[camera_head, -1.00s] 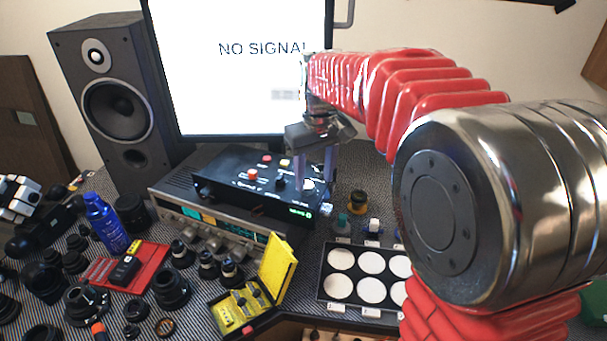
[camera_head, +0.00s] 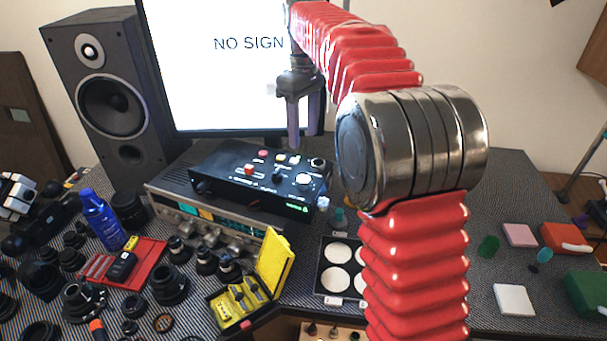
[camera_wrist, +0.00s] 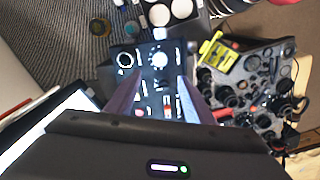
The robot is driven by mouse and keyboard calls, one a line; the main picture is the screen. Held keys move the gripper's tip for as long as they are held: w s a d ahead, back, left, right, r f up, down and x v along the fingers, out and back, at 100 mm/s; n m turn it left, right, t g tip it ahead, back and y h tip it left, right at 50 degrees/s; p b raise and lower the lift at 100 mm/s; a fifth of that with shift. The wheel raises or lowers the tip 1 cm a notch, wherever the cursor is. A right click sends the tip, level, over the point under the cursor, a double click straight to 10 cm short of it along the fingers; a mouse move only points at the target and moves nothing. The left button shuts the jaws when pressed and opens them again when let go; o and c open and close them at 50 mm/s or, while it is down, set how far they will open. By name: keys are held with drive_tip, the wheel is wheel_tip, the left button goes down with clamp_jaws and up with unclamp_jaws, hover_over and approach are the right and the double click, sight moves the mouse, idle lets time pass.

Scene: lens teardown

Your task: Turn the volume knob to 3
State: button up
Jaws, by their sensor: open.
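A black control box (camera_head: 238,169) sits on top of a silver receiver. A round knob with a pale, bright dial (camera_head: 303,180) is at the box's right front; it also shows in the wrist view (camera_wrist: 158,59). Its label and setting are too small to read, so I cannot tell for sure that it is the volume knob. A dark round control with a light ring (camera_head: 317,163) is behind it. My gripper (camera_head: 303,138) is open and empty, fingers pointing down, above the box and apart from the knob. In the wrist view, its fingers (camera_wrist: 158,95) flank part of the panel.
The silver receiver (camera_head: 215,230) has its own front knobs. A monitor (camera_head: 215,85) stands close behind the box, and a speaker (camera_head: 108,105) stands left. An open yellow case (camera_head: 272,262), a tray of white discs (camera_head: 331,293) and several lens parts lie in front.

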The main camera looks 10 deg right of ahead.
sight(303, 179)
drive_tip(key=shift+f, duration=0.15)
wheel_tip(303, 179, down, 14)
drive_tip(key=shift+r, duration=0.2)
idle(0.7)
drive_tip(key=shift+c, duration=0.2)
drive_tip(key=c, duration=1)
